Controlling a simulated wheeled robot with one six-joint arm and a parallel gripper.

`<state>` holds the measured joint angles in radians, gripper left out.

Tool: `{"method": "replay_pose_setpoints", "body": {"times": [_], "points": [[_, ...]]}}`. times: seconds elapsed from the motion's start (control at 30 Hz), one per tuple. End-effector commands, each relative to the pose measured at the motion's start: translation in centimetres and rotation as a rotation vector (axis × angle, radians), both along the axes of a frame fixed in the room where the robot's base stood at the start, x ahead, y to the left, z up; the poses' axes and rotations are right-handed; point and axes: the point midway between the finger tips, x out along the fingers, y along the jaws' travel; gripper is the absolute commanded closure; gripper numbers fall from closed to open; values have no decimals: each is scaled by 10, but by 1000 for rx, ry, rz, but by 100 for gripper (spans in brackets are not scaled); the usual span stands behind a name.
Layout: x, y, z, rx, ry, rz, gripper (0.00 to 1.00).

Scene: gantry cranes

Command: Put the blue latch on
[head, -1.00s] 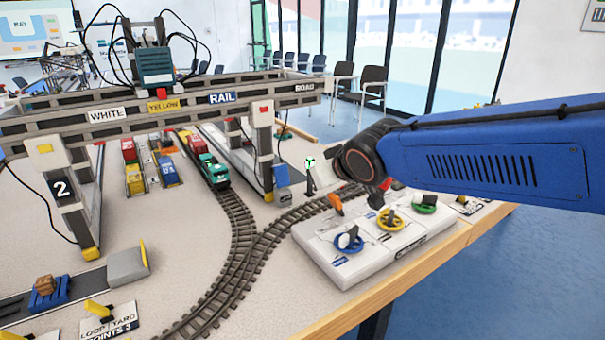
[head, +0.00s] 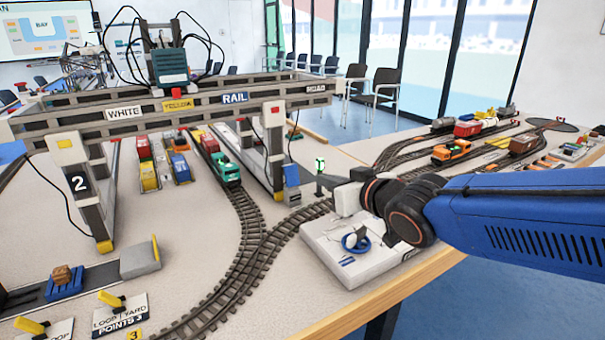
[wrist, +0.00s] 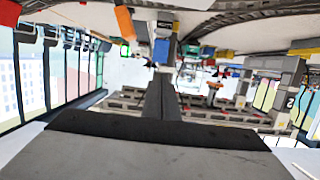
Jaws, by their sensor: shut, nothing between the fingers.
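The blue ring-shaped latch (head: 355,242) with a pale knob sits on the white control panel (head: 345,265), near its left front. My gripper (head: 327,181) is above the panel's back left, pointing left, beyond and above the blue latch and apart from it. Its dark fingers are shut together and empty; they show in the middle of the wrist view (wrist: 161,82). My wrist and arm hide the panel's right part, with the yellow and green rings. I cannot make out the blue latch in the wrist view.
A green signal (head: 320,166) stands close to my fingertips. A gantry crane (head: 175,100) spans the track on the left. Curved track (head: 255,240) runs left of the panel. The table edge (head: 400,290) is in front.

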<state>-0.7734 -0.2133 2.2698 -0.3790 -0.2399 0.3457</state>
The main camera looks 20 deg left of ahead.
Motion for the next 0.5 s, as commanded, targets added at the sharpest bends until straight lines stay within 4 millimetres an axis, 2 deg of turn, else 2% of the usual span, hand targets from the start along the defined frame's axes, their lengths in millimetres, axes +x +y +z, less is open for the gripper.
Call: {"method": "replay_pose_setpoints", "body": {"times": [0.17, 0.5], "points": [[7, 8, -3, -1, 2, 0, 100], [36, 42, -15, -1, 2, 0, 100]]}}
